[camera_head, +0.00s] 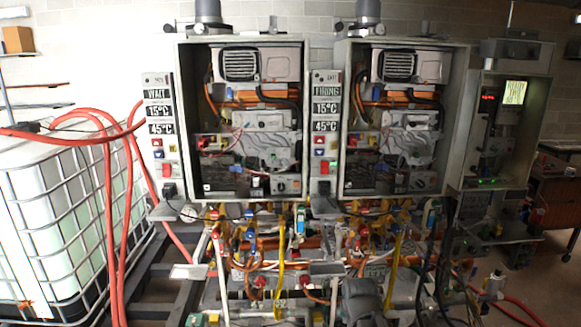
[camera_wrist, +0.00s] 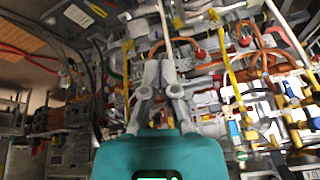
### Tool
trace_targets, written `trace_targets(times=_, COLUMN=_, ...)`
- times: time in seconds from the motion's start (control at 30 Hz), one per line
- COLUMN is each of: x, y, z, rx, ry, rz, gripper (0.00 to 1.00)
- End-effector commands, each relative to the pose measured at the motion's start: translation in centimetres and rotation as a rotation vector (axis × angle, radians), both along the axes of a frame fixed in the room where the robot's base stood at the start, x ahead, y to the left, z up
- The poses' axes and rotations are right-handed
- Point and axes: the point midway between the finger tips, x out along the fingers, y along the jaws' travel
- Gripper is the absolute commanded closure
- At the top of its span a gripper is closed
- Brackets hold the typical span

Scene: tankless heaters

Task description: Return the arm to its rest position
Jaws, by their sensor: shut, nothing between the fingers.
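My gripper (camera_wrist: 160,66) shows in the wrist view, with its grey fingers together and nothing between them. Its teal body fills the bottom middle of that view. Beyond the fingers lie the pipes and valves below the heaters, and the fingers overlap them in the picture. I cannot tell how far apart they are. In the head view, a dark grey rounded part, probably of my arm, is at the bottom, right of centre. The fingers cannot be made out there.
Two open heater cabinets, left (camera_head: 250,120) and right (camera_head: 400,120), hang on the wall above crowded pipes with a yellow pipe (camera_head: 281,255). A control box (camera_head: 500,130) is at right. A caged white tank (camera_head: 50,220) with red hoses (camera_head: 108,190) stands at left.

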Motion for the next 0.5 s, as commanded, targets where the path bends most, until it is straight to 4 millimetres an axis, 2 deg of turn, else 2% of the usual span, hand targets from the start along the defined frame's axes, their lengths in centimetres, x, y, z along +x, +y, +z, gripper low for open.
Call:
trace_targets(times=0.03, x=-1.8, y=-0.1, z=-0.9, rx=-0.016, ry=0.059, rz=0.040, gripper=1.00)
trace_targets(times=0.2, x=-6.5, y=-0.3, z=-2.4, rx=-0.049, ry=0.237, rz=0.174, gripper=1.00)
trace_targets(times=0.33, x=-8.8, y=-0.4, z=-2.8, rx=-0.056, ry=0.327, rz=0.244, gripper=1.00)
trace_targets(times=0.5, x=-10.0, y=-0.5, z=-3.0, rx=-0.058, ry=0.375, rz=0.283, gripper=1.00)
